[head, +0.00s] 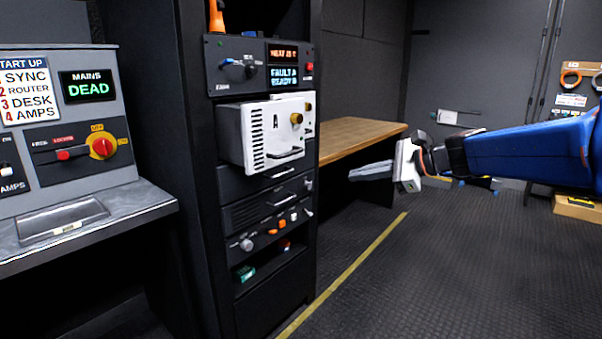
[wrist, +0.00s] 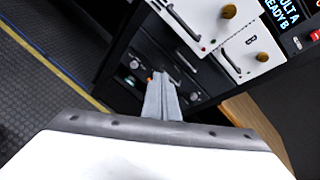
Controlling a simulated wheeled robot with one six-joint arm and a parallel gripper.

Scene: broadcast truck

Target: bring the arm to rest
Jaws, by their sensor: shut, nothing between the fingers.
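My gripper (head: 372,171) is held out in the air to the right of the equipment rack, its arm coming in from the right edge of the head view. Its grey fingers point left toward the rack and are together with nothing between them. In the wrist view the shut fingers (wrist: 162,98) show in the middle, with the rack front behind them. In the head view the fingers appear apart from the rack and in front of the wooden bench's lower part.
The dark rack (head: 312,220) holds a white module (head: 262,150) marked A that sticks out of its front. A wooden worktop (head: 355,135) stands behind. A console (head: 85,195) with a "MAINS DEAD" display is at left. Dark floor with a yellow line (head: 345,272) is clear.

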